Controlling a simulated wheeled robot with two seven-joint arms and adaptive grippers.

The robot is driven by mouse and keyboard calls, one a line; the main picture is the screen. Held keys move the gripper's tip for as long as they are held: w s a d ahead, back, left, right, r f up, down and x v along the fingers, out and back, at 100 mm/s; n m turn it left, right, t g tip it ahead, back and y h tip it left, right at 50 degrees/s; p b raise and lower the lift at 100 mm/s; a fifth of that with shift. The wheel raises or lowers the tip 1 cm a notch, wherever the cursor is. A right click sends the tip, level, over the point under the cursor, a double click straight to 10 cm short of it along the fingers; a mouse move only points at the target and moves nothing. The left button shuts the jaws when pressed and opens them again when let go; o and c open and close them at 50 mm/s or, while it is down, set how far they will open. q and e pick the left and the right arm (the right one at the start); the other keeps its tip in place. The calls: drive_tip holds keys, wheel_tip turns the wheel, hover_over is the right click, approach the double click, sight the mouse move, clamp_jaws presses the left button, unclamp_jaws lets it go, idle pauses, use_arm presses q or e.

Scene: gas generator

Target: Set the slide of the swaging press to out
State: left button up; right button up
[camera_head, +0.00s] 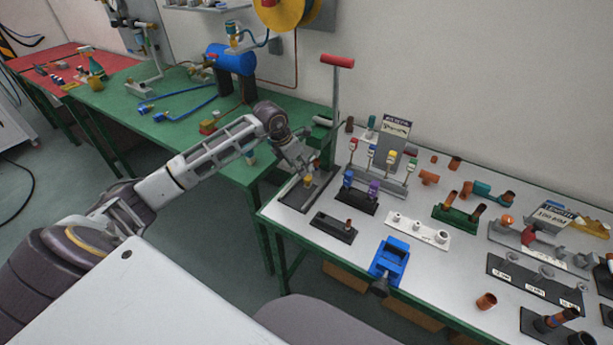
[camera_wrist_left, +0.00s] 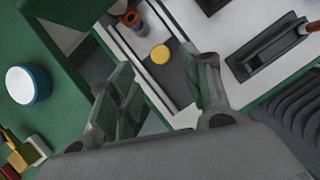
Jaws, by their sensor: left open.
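The swaging press stands at the left end of the white-topped table, with a tall lever topped by a red handle (camera_head: 337,61) and a dark base (camera_head: 297,199). A small yellow knob (camera_head: 308,181) sits on the base; I cannot tell the slide's exact position. My left gripper (camera_head: 311,168) is just above the knob, open and empty. In the left wrist view the round yellow knob (camera_wrist_left: 160,54) shows on a dark grey strip, between and beyond the spread fingers of the gripper (camera_wrist_left: 163,78). My right gripper is not in view.
A blue vise (camera_head: 390,259) is at the table's front edge. A green table (camera_head: 215,165) adjoins on the left.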

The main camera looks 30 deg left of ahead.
sight(308, 177)
use_arm(q)
drive_tip(key=shift+x, duration=3.95)
clamp_jaws()
